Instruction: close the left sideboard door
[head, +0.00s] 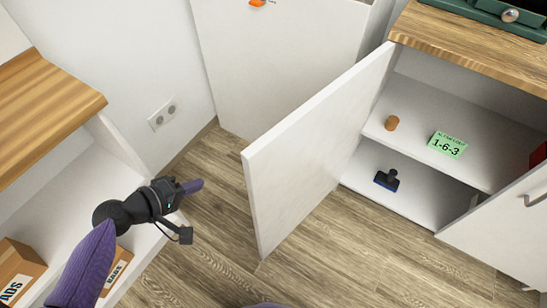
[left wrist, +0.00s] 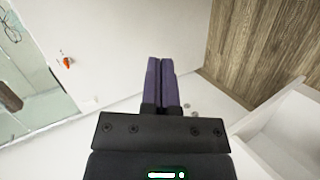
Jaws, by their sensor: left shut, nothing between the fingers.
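The left sideboard door (head: 310,150) is a white panel in the head view. It stands wide open, swung out from the sideboard's left side towards me. The sideboard's wooden top (head: 490,52) is at the upper right. My left gripper (head: 193,187) is left of the door's free edge, apart from it, with its purple fingers pointing right. In the left wrist view its fingers (left wrist: 160,80) are shut together with nothing between them. I cannot make out the door in the left wrist view. My right gripper is not in view.
The right door (head: 500,225) stands partly open. A wood-topped shelf unit (head: 50,105) is at left. Bare floor (head: 215,235) lies between it and the door.

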